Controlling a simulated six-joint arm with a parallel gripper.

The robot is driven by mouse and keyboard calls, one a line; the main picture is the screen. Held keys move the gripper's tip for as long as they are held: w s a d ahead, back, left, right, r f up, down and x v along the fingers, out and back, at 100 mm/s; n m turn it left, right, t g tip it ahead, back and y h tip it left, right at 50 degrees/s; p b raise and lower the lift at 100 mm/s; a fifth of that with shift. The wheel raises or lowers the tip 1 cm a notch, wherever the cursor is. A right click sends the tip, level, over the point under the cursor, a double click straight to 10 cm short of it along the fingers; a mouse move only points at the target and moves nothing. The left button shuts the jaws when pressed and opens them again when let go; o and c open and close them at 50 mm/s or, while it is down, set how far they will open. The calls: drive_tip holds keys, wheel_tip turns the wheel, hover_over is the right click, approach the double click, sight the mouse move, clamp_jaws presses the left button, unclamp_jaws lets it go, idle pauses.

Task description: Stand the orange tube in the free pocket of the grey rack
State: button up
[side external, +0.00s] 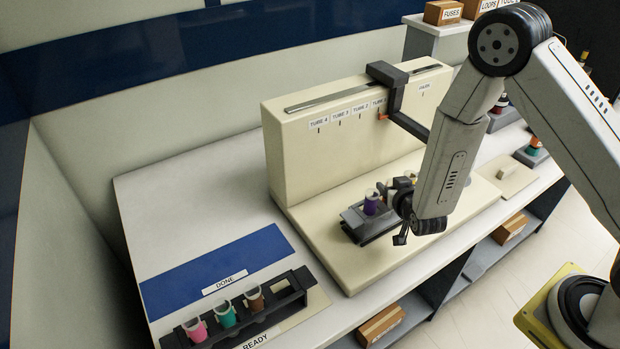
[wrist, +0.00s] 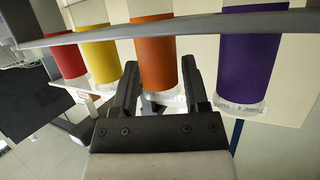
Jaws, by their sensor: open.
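In the wrist view the orange tube (wrist: 156,55) stands in a grey holder (wrist: 205,25), between a yellow tube (wrist: 98,52) and a purple tube (wrist: 249,50). My gripper (wrist: 161,75) is open, its two fingers reaching to either side of the orange tube. I cannot tell whether they touch it. In the side view my arm hides the orange tube; the purple tube (side external: 371,203) shows at the holder's left end. A dark grey rack (side external: 302,276) at the front left holds pink (side external: 195,329), teal (side external: 226,314) and brown (side external: 254,299) tubes. Its right end appears empty.
A cream machine (side external: 290,150) with a back wall stands behind the holder, and a dark bracket (side external: 395,95) overhangs from it. A blue strip (side external: 215,270) with a DONE label lies behind the rack. The white bench (side external: 190,195) is clear left of the machine.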

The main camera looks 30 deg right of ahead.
drive_tip(key=v, duration=0.7)
drive_tip(key=shift+s, duration=0.2)
drive_tip(key=shift+w+a, duration=0.1)
drive_tip(key=shift+a, duration=0.05)
idle(0.5)
drive_tip(key=s+r+n+g+y, duration=0.4)
drive_tip(key=s+r+g+y, duration=0.1)
drive_tip(key=s+r+g, duration=0.3)
drive_tip(key=shift+s+d+r+g, duration=0.15)
drive_tip(key=shift+s+d+g, duration=0.2)
drive_tip(key=shift+s+g, duration=0.5)
